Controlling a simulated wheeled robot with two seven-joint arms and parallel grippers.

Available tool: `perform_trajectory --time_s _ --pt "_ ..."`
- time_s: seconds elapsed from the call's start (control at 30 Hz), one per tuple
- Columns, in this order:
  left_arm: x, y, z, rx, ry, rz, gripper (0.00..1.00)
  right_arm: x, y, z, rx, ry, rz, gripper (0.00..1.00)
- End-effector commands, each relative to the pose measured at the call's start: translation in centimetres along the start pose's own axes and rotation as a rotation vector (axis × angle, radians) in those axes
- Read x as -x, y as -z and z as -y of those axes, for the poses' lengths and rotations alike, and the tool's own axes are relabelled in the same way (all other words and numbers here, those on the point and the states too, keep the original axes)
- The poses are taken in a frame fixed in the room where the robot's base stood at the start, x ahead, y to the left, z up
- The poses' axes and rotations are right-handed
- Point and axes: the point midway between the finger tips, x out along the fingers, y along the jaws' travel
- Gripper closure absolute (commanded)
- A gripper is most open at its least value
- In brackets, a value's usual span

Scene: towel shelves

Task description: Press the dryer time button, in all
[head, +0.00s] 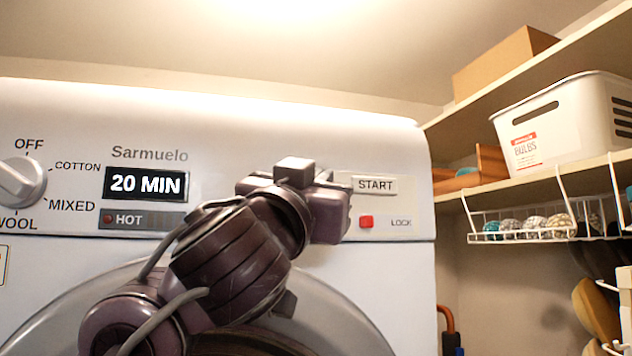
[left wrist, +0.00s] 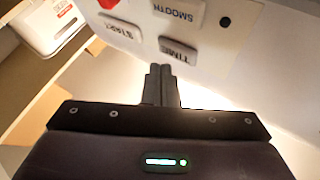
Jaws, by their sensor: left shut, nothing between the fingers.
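The white dryer (head: 60,110) has a display (head: 146,184) reading 20 MIN. The time button (left wrist: 179,50), labelled TIME, shows upside down in the left wrist view. In the head view it is not visible; my left gripper (head: 296,180) covers that part of the panel, between the display and the START button (head: 375,185). My left gripper is shut and empty. In the left wrist view its fingertips (left wrist: 161,70) appear just beside the time button's edge; I cannot tell whether they touch it. My right gripper is in neither view.
The START button (left wrist: 120,32) and SMOOTH button (left wrist: 178,10) neighbour the time button. A red lock button (head: 366,222) sits below START. A knob (head: 21,182) is at the left. Right of the dryer, shelves hold a white bin (head: 565,120) and a wire basket (head: 520,236).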

Motion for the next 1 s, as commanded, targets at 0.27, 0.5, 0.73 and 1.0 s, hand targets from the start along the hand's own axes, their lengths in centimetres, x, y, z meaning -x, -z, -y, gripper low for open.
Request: perform_trajectory --time_s 0.27,0.5,0.73,1.0 --pt "0.01 0.0 -0.03 0.0 0.0 0.0 1.0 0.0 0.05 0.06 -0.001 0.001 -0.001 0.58" --pt "0.02 0.01 -0.03 0.0 0.0 0.0 1.0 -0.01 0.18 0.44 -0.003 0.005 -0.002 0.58" --pt "0.02 0.01 -0.04 0.0 -0.001 0.0 1.0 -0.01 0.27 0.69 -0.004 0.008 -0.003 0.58" --pt "0.02 0.01 -0.04 0.0 -0.001 0.0 1.0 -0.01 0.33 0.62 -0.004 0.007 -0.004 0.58"
